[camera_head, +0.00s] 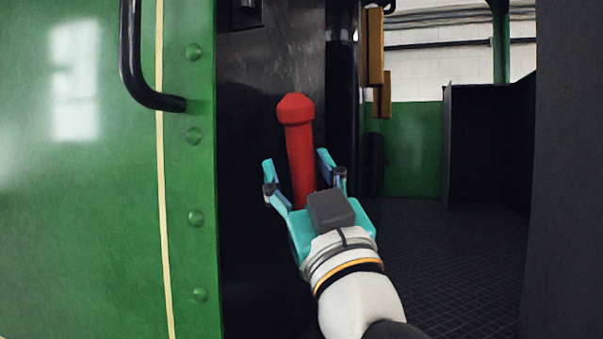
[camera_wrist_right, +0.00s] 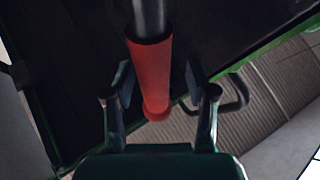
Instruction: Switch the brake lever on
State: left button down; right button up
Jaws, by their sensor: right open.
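The brake lever (camera_head: 299,150) shows in the head view as a red handle with a wider, faceted top, nearly upright with a slight lean. My right gripper (camera_head: 296,164) is open, with one teal finger on each side of the red handle. The gripper body hides the lever's lower end. In the right wrist view the red handle (camera_wrist_right: 151,80) sits on a dark metal rod, between the two fingers of the gripper (camera_wrist_right: 158,82). I cannot tell whether either finger touches it. My left gripper is not in view.
A green riveted panel (camera_head: 195,240) with a black handrail (camera_head: 132,60) stands at the left. Dark cab walls surround the lever. A patterned dark floor (camera_head: 440,265) lies open at the right, before a black partition (camera_head: 480,145).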

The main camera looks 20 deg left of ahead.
jog(key=shift+s+d+r, duration=0.1)
jog(key=shift+s+d, duration=0.1)
jog(key=v, duration=1.1)
jog(key=shift+f, duration=0.45)
jog(key=shift+s, duration=0.15)
